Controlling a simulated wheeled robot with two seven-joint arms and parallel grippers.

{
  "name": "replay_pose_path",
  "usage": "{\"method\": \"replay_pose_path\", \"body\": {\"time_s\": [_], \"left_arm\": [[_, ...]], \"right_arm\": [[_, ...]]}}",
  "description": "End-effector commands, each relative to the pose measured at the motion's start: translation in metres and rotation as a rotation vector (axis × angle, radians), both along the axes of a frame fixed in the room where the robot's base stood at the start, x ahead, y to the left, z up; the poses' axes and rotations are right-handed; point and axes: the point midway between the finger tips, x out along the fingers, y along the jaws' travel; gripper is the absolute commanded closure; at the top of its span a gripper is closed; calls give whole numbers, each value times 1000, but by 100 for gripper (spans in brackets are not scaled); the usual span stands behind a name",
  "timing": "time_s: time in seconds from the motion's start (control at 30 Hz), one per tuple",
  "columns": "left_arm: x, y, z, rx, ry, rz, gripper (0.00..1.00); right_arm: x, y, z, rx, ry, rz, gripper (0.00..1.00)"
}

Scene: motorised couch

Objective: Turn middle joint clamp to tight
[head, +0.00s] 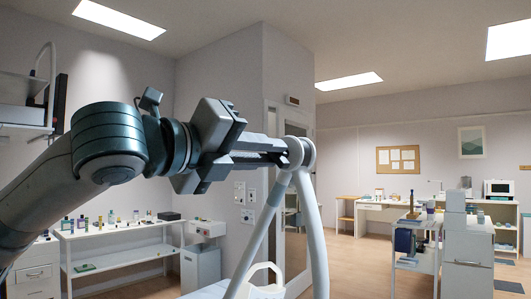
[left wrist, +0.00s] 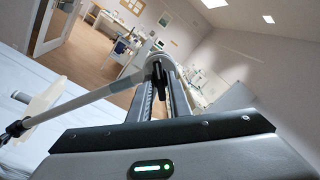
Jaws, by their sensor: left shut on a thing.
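The middle joint clamp (head: 303,152) is a round grey hub where two pale tubes meet, in the middle of the head view. My left gripper (head: 278,156) reaches it from the left, with its fingers at the hub's near side. In the left wrist view, the fingers of my left gripper (left wrist: 162,84) are shut around a small dark part of the clamp (left wrist: 157,72), at the end of a grey tube (left wrist: 95,98). The fingers partly hide the clamp, and I cannot tell how tight it is. My right gripper is not in view.
Pale tubes (head: 318,238) slope down from the hub, with a white looped part (head: 265,270) below. A white bench with bottles (head: 118,262) stands behind at left. A white cabinet (head: 468,248) and a desk are at the far right. Open floor (head: 350,262) lies between.

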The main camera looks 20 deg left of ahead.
Motion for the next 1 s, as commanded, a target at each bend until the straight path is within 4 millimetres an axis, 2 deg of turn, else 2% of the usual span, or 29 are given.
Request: {"method": "replay_pose_path", "body": {"time_s": [0.37, 1.0], "left_arm": [[0, -1, -1, -158, 73, -2, 100], [0, -1, -1, -620, 274, -1, 100]], "right_arm": [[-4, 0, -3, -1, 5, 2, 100], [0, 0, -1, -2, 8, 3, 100]]}}
